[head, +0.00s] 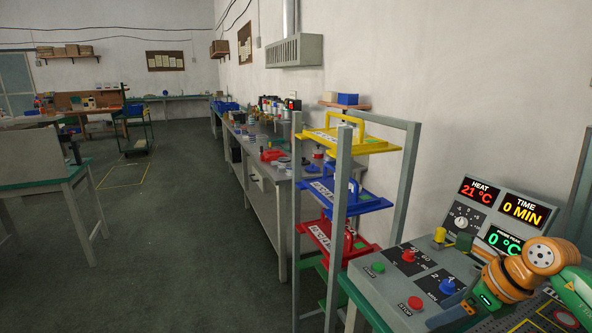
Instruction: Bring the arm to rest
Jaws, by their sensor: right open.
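My right arm, with orange and green links, comes in at the lower right edge. Its right gripper (466,274) is open in front of the grey control console (385,290), with nothing seen between its fingers. The arm covers part of the console's right side. I cannot tell whether the gripper touches the console. My left gripper is out of view.
The console has a green button (378,267), red STOP button (415,302), blue knob (447,286) and lit displays (480,191). Left of it, a grey rack (343,190) holds yellow, blue and red trays. A long workbench (262,190) lines the wall. The floor (170,260) left of it is clear.

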